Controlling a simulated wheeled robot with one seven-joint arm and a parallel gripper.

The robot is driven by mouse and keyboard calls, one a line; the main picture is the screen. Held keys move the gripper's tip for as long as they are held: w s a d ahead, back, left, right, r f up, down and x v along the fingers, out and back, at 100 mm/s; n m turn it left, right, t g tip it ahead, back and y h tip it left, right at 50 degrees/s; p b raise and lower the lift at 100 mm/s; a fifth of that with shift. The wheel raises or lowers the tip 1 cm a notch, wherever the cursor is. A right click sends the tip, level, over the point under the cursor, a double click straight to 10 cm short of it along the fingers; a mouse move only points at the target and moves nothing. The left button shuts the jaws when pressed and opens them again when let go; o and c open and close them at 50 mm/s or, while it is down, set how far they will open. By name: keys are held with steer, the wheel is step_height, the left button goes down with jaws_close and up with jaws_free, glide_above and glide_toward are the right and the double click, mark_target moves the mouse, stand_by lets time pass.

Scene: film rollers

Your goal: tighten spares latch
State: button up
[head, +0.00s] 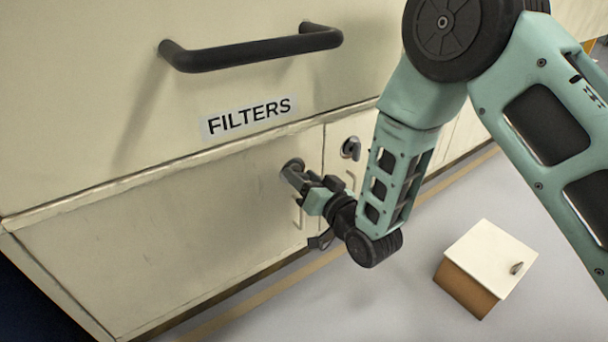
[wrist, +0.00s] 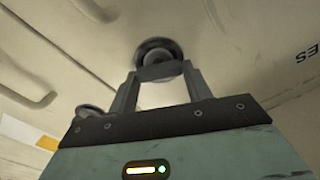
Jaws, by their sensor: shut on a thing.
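The latch (head: 292,165) is a round dark metal fitting at the upper right of the cream lower-left door, below the drawer marked FILTERS. My gripper (head: 303,182) is shut on its turning part, and the arm reaches it from the right. In the wrist view the latch (wrist: 153,51) sits between my two fingertips (wrist: 160,72), its round base showing beyond them. The fingers hide part of the handle, so its exact angle is hard to tell. Upside-down letters "ES" show at the wrist view's right edge; the rest of that label is out of view.
A second latch (head: 350,148) is on the neighbouring door to the right, close to my wrist. The FILTERS drawer has a black bar handle (head: 250,50) above. A small box with a white top (head: 490,257) stands on the grey floor at right. Floor between is clear.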

steer(key=m+p, duration=0.1)
steer(key=m, duration=0.2)
steer(key=m+p, duration=0.1)
steer(key=m, duration=0.2)
steer(key=shift+w+d+m+p, duration=0.2)
steer(key=shift+m+p, duration=0.1)
steer(key=shift+p, duration=0.1)
steer(key=m+p, duration=0.1)
steer(key=m, duration=0.1)
steer(key=m+p, duration=0.1)
steer(key=m, duration=0.2)
steer(key=shift+s+f+p, duration=0.1)
steer(key=shift+f+p, duration=0.1)
steer(key=shift+p, duration=0.1)
steer(key=o, duration=1)
steer(key=p+v, duration=0.5)
steer(key=v, duration=1.2)
steer(key=shift+s+d+p, duration=0.1)
steer(key=shift+s+p, duration=0.1)
steer(key=shift+p, duration=0.1)
